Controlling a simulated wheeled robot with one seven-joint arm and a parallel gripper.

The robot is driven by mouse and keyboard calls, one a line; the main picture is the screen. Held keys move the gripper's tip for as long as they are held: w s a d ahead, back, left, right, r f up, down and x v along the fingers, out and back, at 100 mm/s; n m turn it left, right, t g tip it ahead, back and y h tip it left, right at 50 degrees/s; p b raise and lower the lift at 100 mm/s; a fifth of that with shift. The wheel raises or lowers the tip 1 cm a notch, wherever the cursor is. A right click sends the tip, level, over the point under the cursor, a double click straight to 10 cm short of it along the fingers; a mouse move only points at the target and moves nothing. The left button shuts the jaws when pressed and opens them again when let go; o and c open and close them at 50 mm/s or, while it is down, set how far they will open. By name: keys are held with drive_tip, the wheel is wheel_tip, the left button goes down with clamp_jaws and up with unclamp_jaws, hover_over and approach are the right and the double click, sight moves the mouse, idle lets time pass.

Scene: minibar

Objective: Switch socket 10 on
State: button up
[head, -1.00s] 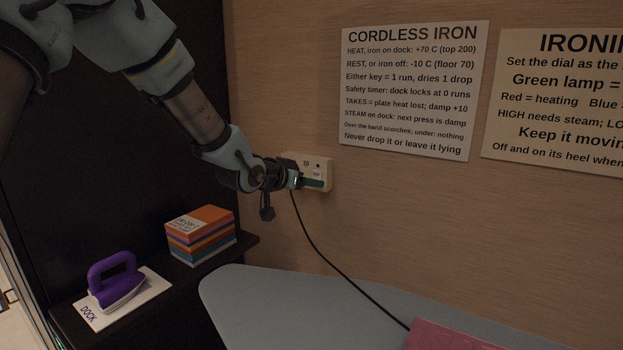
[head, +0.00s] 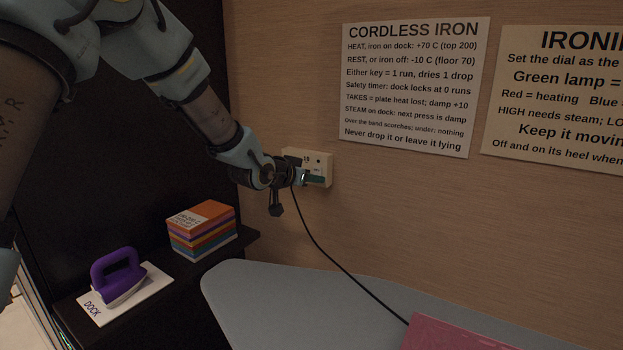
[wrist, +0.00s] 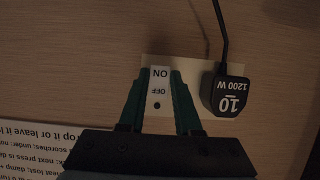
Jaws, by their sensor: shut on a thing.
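Socket 10 (head: 320,163) is a cream plate on the wood wall, partly hidden by my gripper (head: 306,178) in the head view. In the wrist view its plate (wrist: 195,68) carries a pale switch piece (wrist: 160,88) marked ON and OFF, upside down, with a dark dot beyond OFF. My gripper's teal fingers (wrist: 160,74) lie on both sides of this piece and are shut on it. A black plug (wrist: 229,93) marked 10 and 1200 W sits beside the right finger. I cannot tell which position the switch is in.
A black cord (head: 325,254) hangs from the socket past the grey ironing board (head: 270,300). Two instruction sheets hang right of the socket.

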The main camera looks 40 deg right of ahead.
clamp_jaws()
drive_tip(key=f+h+b, duration=0.1)
drive_tip(key=h+b, duration=0.1)
drive_tip(key=b, duration=0.7)
drive_tip(key=shift+f+t+h, duration=0.1)
drive_tip(key=shift+t+h, duration=0.2)
drive_tip(key=shift+t, duration=0.1)
drive_tip(key=shift+r+b, duration=0.2)
drive_tip(key=shift+b, duration=0.25)
drive_tip(key=shift+r, duration=0.1)
drive_tip(key=o, duration=0.8)
unclamp_jaws()
